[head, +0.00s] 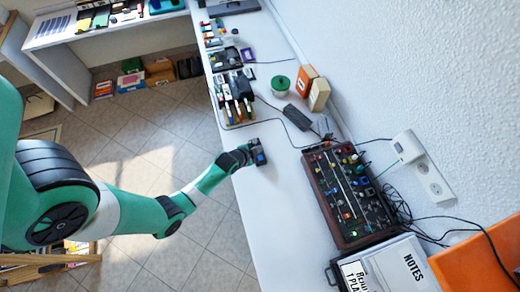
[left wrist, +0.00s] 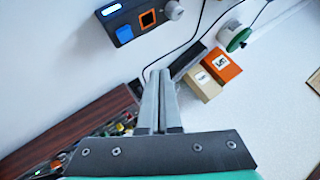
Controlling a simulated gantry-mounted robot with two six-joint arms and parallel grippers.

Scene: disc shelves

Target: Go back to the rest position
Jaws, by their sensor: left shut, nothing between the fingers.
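My left arm, teal with dark joints, comes in from the left in the head view. My left gripper (head: 243,156) is above the front edge of the white table, beside a small dark blue device. In the left wrist view the gripper (left wrist: 158,75) has its two grey fingers together, with nothing between them. The dark blue device (left wrist: 130,28) with a blue button and an orange-framed square is up and left of the fingertips, apart from them in the picture. My right gripper is in neither view.
A mixer-like panel (head: 348,195) stands along the wall. Orange (head: 306,76) and beige (head: 319,94) boxes and a green-lidded pot (head: 280,85) stand further up. Cables cross the white table (head: 270,205). Tiled floor (head: 215,215) lies open at the table's left.

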